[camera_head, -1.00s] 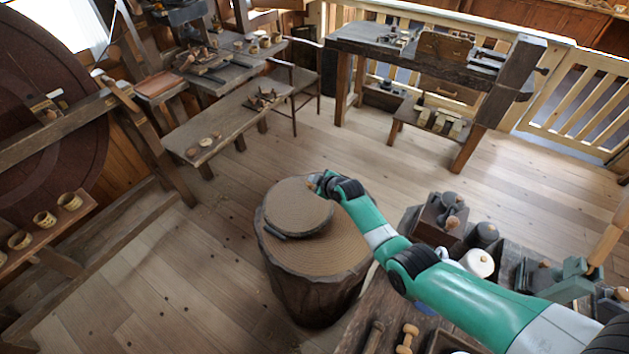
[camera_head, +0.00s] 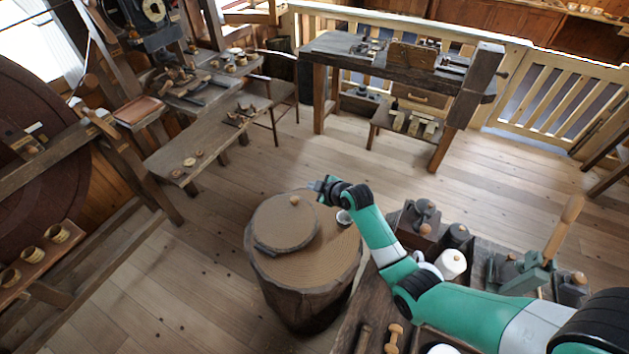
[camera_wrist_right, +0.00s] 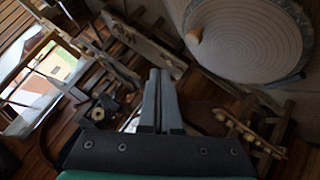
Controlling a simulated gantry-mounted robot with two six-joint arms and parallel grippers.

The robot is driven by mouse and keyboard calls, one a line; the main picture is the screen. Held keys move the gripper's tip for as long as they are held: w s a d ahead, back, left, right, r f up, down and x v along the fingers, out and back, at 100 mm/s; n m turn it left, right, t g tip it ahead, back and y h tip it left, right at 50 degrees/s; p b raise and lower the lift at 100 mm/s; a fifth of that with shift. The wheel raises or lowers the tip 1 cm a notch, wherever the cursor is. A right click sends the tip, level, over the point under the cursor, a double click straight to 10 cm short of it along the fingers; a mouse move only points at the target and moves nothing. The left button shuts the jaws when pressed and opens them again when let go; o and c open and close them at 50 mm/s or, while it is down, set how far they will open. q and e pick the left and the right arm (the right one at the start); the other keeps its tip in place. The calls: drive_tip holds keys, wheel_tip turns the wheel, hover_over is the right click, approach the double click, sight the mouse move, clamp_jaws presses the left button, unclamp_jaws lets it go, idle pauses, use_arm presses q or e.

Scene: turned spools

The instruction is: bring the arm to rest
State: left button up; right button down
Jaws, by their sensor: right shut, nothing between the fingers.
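My right gripper (camera_head: 318,185) is above the back right part of the chopping-block stump (camera_head: 305,295), clear of the round slab (camera_head: 272,232) on top of it. A small turned wooden piece (camera_head: 294,200) stands on the slab to the left of the gripper. In the right wrist view the fingers (camera_wrist_right: 158,85) are together with nothing between them. The slab (camera_wrist_right: 258,45) and the small piece (camera_wrist_right: 194,37) show there at upper right, apart from the fingers. My left gripper is in neither view.
Right of the stump, a bench carries a white spool (camera_head: 452,263), dark blocks and a green metal tool (camera_head: 528,272) under my right arm. A wooden spool (camera_head: 394,338) lies at its front. A low bench (camera_head: 205,140) stands at the left. The floor behind the stump is clear.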

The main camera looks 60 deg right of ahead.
drive_tip(key=shift+s+r, duration=0.25)
drive_tip(key=shift+s, duration=0.05)
drive_tip(key=shift+w, duration=0.1)
